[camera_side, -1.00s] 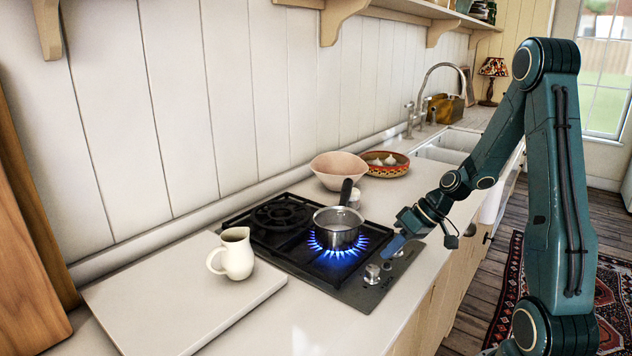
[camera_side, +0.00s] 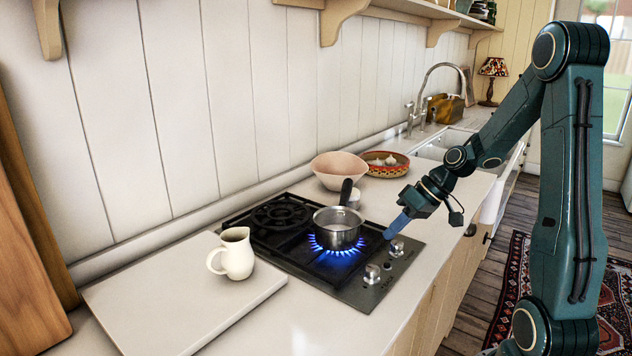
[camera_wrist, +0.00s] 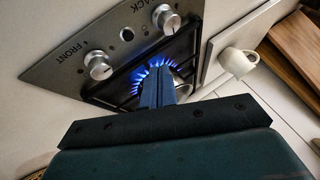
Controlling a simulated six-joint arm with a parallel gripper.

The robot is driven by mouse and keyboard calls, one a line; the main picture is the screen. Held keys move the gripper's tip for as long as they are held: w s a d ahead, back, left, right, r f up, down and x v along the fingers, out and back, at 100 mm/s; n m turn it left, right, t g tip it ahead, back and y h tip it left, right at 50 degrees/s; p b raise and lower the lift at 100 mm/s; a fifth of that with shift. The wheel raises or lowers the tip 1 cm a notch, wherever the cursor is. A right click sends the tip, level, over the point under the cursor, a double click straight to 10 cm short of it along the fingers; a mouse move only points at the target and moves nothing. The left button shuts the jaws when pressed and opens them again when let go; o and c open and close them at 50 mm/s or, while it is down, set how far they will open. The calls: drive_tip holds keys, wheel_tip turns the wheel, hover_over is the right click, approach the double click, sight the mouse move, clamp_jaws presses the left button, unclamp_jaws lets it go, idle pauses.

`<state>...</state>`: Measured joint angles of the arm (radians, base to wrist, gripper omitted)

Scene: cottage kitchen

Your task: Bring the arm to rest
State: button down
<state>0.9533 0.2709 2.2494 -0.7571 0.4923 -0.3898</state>
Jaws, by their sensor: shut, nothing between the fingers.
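My gripper (camera_side: 397,226) is shut and empty. It hangs above the right front side of the black gas hob (camera_side: 300,252), near the control knobs, apart from them. In the wrist view its blue fingers (camera_wrist: 157,86) are together and point toward the lit burner. A steel saucepan (camera_side: 338,229) with a dark handle stands upright on the front burner, with blue flames (camera_side: 337,250) around its base. In the wrist view the pan is mostly hidden behind my fingers.
Two knobs (camera_side: 372,273) sit on the hob's steel panel. A white jug (camera_side: 237,254) stands on a pale board (camera_side: 190,300) at the left. A pink bowl (camera_side: 338,169) and a patterned bowl (camera_side: 385,165) stand behind the hob. The front counter strip is clear.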

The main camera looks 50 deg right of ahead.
idle(0.5)
drive_tip(key=s+a+r+n+g+h, duration=0.2)
drive_tip(key=s+a+r+h, duration=0.15)
drive_tip(key=a+r, duration=0.55)
drive_tip(key=s+a+r+t, duration=0.1)
drive_tip(key=s+a+r, duration=0.2)
drive_tip(key=s+a, duration=0.4)
drive_tip(key=s+h, duration=0.1)
drive_tip(key=s, duration=0.2)
drive_tip(key=shift+s+a+t, duration=0.25)
drive_tip(key=shift+a+t, duration=0.05)
